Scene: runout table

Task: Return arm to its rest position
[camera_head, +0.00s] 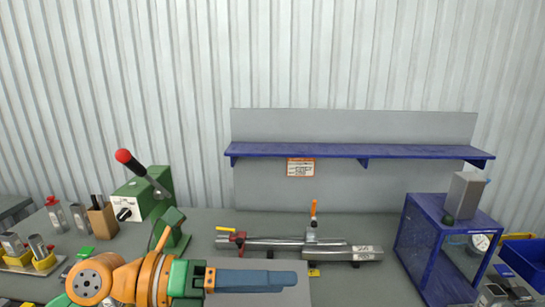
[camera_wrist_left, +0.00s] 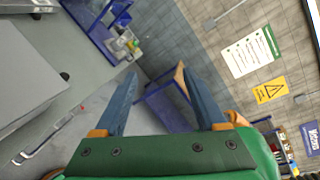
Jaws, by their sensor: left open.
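My left arm (camera_head: 130,280), orange and green, comes in low at the left of the head view, in front of the bench. My left gripper (camera_head: 298,281) points to the right, its blue fingers seen edge-on in front of a grey plate (camera_head: 301,265). In the left wrist view the gripper (camera_wrist_left: 160,75) has its two blue fingers spread wide with nothing between them, so it is open and empty. My right gripper shows in neither view.
Behind the gripper, a metal shaft (camera_head: 300,248) lies on the grey bench (camera_head: 355,285). A green press (camera_head: 150,195) with a red-knobbed lever stands at left. A blue frame (camera_head: 420,235) with a dial gauge (camera_head: 480,242) stands at right. A blue shelf (camera_head: 350,151) hangs behind.

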